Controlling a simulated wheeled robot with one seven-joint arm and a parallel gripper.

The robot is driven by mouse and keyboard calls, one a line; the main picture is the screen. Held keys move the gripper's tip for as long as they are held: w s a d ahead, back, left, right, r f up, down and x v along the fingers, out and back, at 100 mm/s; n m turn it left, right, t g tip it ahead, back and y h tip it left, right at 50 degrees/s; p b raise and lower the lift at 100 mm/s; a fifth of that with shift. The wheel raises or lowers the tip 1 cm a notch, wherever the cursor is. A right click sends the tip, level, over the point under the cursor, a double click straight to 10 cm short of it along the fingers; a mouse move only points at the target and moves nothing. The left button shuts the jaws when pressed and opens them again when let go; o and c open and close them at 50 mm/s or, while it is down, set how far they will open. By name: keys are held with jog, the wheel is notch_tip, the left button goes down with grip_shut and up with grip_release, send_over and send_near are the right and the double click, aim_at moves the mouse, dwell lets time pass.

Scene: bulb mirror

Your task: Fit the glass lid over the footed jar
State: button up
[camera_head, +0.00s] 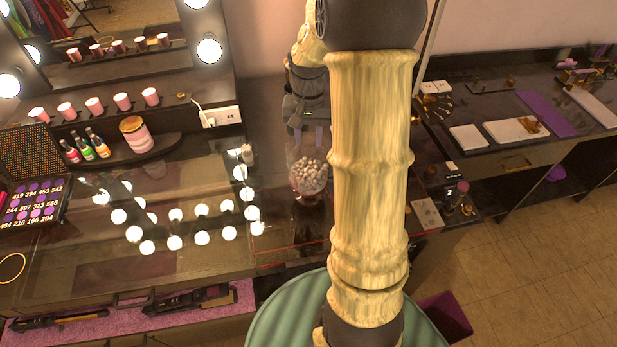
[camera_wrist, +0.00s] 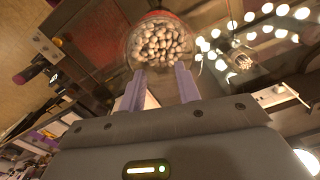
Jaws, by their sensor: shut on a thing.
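The footed jar (camera_head: 309,178) is clear glass filled with small pale balls and stands on the dark counter, just right of the mirrored top. It also shows in the wrist view, at the top centre (camera_wrist: 158,45). My gripper (camera_head: 308,138) is directly above the jar, pointing down. Its two pale fingers show in the wrist view (camera_wrist: 161,72), a little apart, shut on the glass lid. The lid (camera_head: 307,153) is clear and faint against the jar. I cannot tell whether its rim touches the jar.
A small glass holder (camera_head: 247,154) stands left of the jar, among lit bulbs and their reflections. A candle jar (camera_head: 136,134) and several bottles stand on the left shelf. Cards and a small dark bottle (camera_head: 457,195) are right of my arm. A green stool (camera_head: 275,318) is in front.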

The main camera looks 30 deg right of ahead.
jog(key=shift+f+b, duration=0.35)
jog(key=shift+f, duration=0.35)
dwell(0.6)
jog(key=o, duration=1.1)
jog(key=shift+o, duration=0.2)
notch_tip(320, 180, up, 17)
jog(key=b, duration=0.2)
jog(key=shift+r, duration=0.2)
jog(key=s+a+f+n+t, duration=0.1)
jog(key=s+a+f+n, duration=0.2)
jog(key=s+a+f, duration=0.3)
jog(key=s+a+f+n+t, duration=0.1)
jog(key=s+a+f+n, duration=0.2)
jog(key=f, duration=1)
jog(key=s+a, duration=0.3)
jog(key=a, duration=0.1)
jog(key=shift+s+a+f+t, duration=0.2)
jog(key=shift+a+t, duration=0.05)
jog(key=shift+t, duration=0.05)
